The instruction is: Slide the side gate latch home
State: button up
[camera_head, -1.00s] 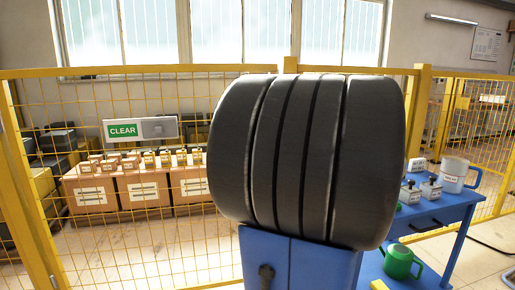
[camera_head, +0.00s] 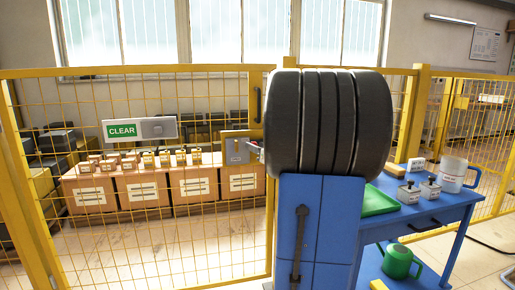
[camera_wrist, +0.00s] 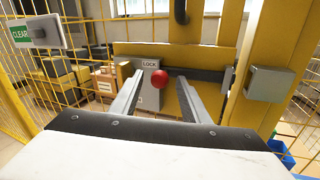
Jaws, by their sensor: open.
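In the wrist view, the side gate latch shows as a dark bar (camera_wrist: 205,74) on a yellow plate, with a round red knob (camera_wrist: 159,78). A grey plate (camera_wrist: 149,97) marked LOCK stands at and below the knob. The bar runs right toward a grey bracket by the yellow post; whether it enters is unclear. My gripper (camera_wrist: 160,80) is open, with its two grey fingers on either side of the knob in the picture. I see no clear contact. In the head view, the grey latch plate (camera_head: 237,151) shows left of my arm, which hides the rest.
A yellow mesh fence (camera_head: 150,220) surrounds the latch, with a CLEAR sign (camera_head: 122,130) on the left. A grey box (camera_wrist: 270,85) sits on the post right of the latch. A blue table (camera_head: 425,215) with a jug (camera_head: 453,174) stands at the right.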

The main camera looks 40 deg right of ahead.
grip_shut()
jog(key=s+d, duration=0.3)
jog(key=d, duration=0.2)
jog(key=shift+s+d, duration=0.15)
dwell(0.4)
grip_release()
jog(key=shift+d, duration=0.15)
jog(key=shift+s, duration=0.1)
jog(key=v, duration=1.7)
jog(key=shift+s, duration=0.15)
